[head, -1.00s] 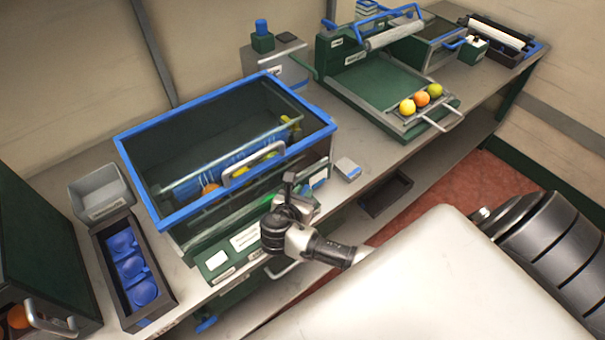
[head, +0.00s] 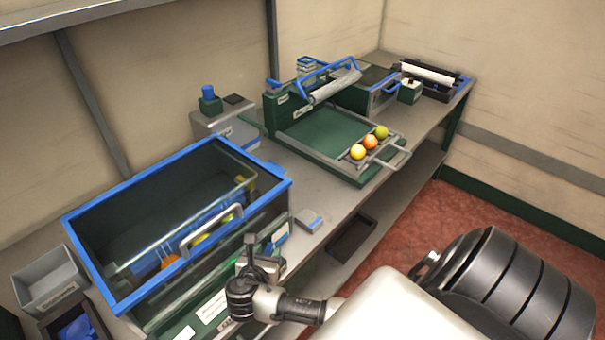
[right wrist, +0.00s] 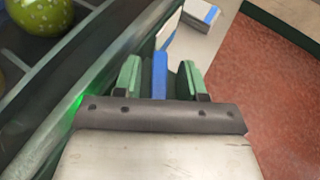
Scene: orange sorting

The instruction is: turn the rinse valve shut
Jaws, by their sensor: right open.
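My right gripper (head: 257,262) is at the front of the blue-rimmed tank, close to its right end. In the right wrist view the same gripper (right wrist: 160,76) has its two green fingers apart. A narrow blue bar (right wrist: 160,73), which may be the rinse valve's handle, stands between the fingers. A gap shows on each side of it, and I cannot tell whether it is touched. The valve's body is hidden, and its turn cannot be read. In the head view my gripper covers this spot. My left gripper is out of view.
The tank's blue rim (head: 250,212) and grey handle (head: 211,229) are close to my right gripper; fruit lies inside. A small blue-and-white block (head: 308,221) lies to the right. A green tray station (head: 318,131) with fruit at its front stands farther back.

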